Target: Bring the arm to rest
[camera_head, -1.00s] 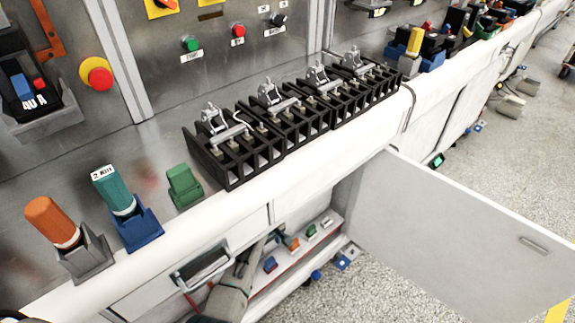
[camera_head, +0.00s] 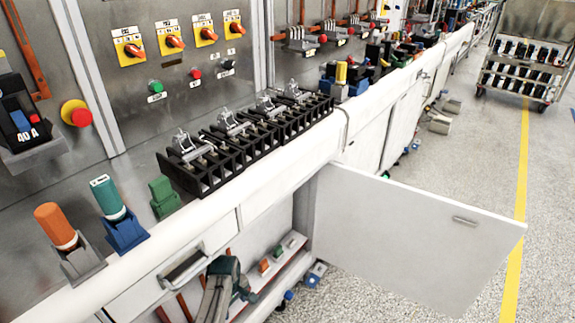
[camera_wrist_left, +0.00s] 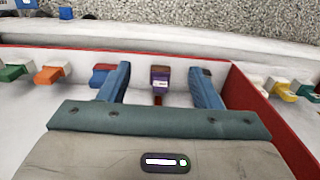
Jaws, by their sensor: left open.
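My left arm with its grey-and-teal gripper (camera_head: 240,288) reaches into the open lower bay beneath the bench front. In the left wrist view the gripper (camera_wrist_left: 164,82) is open, with its two blue-teal fingers spread. A small purple block (camera_wrist_left: 160,78) shows between the fingers in that picture; I cannot tell how far ahead of them it is. No finger visibly touches it. A blue-and-red block (camera_wrist_left: 102,74) is partly hidden behind the left finger. My right gripper is not in view.
A white cabinet door (camera_head: 400,235) stands open to the right of the bay. Small coloured blocks sit on a red-edged shelf (camera_wrist_left: 240,85). The bench top holds a black terminal block (camera_head: 215,165) and coloured plugs (camera_head: 108,197).

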